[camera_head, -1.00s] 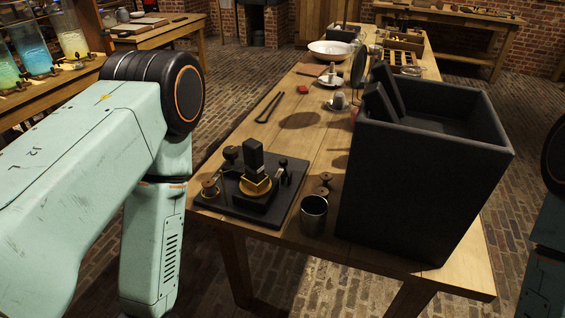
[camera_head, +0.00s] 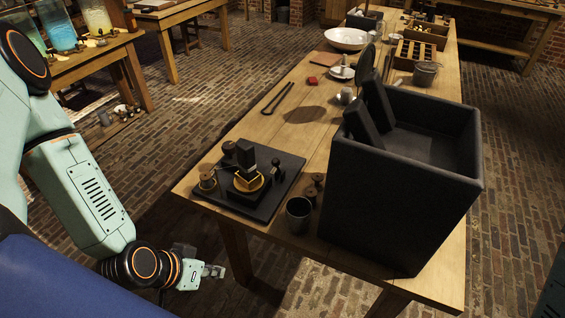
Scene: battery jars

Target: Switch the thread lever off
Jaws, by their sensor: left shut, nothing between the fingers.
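A black-based device (camera_head: 262,205) sits at the near left corner of the wooden table. It carries a dark upright block on a brass ring (camera_head: 249,182), a small dark post with a rounded top (camera_head: 277,167) to its right, and brass-and-dark terminals. The post may be the thread lever; its setting is too small to tell. My left gripper (camera_head: 216,271) is shut and empty. It shows below and in front of the table's near left corner, apart from the device. My right gripper is not in view.
A large black open box (camera_head: 405,205) fills the table's near right. Tongs (camera_head: 277,98) lie behind the device. The table's near left edge borders open brick floor.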

